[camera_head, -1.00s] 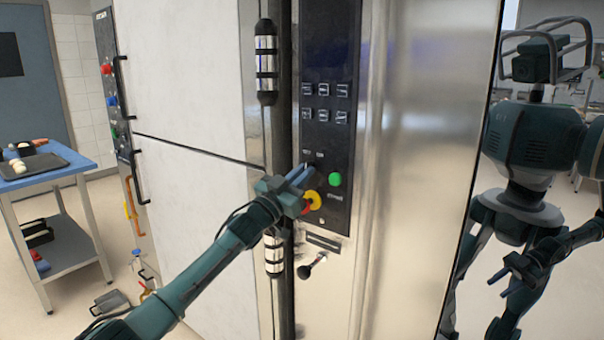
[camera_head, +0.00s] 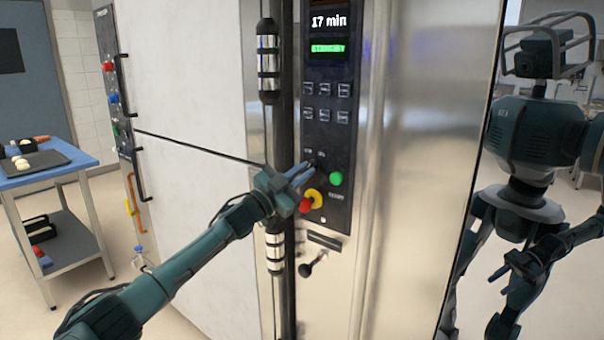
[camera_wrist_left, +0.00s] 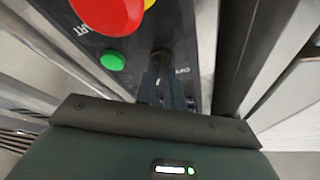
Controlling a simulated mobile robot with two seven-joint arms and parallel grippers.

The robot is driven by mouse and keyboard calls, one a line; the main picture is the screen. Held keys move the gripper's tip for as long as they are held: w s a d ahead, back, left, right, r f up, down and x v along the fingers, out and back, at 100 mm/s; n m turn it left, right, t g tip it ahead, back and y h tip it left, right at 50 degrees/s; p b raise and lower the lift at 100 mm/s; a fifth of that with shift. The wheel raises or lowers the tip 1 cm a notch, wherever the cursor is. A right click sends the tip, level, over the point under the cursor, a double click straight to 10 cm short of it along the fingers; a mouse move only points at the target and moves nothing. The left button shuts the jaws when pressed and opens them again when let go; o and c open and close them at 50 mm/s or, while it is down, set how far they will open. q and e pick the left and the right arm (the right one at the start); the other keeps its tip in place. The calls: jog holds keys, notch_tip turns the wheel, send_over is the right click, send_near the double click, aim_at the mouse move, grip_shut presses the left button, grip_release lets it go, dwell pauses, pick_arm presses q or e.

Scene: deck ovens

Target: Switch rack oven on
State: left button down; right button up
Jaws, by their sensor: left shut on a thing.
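The rack oven's dark control panel (camera_head: 340,140) is upright in the middle of the head view. Its display (camera_head: 328,22) is lit, with "17 min" above a green status bar. My left gripper (camera_head: 309,169) is at the panel, left of the green button (camera_head: 336,179) and above the red-and-yellow stop button (camera_head: 314,198). In the left wrist view its fingers (camera_wrist_left: 162,66) are closed together on a small dark switch (camera_wrist_left: 160,52) beside "ON/OFF"-like lettering, which is hard to read. The fingers mostly hide the switch. My right gripper does not show directly.
A dark lever (camera_head: 313,264) sits below the panel. A blue-topped cart (camera_head: 50,175) stands far left.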

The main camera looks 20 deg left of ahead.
pick_arm(q)
jog(key=c, duration=1.5)
grip_release()
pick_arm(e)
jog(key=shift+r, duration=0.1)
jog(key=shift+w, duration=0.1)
pick_arm(q)
jog(key=shift+s, duration=0.1)
jog(key=b+v, duration=0.1)
jog(key=v, duration=1.2)
jog(key=shift+b, duration=0.3)
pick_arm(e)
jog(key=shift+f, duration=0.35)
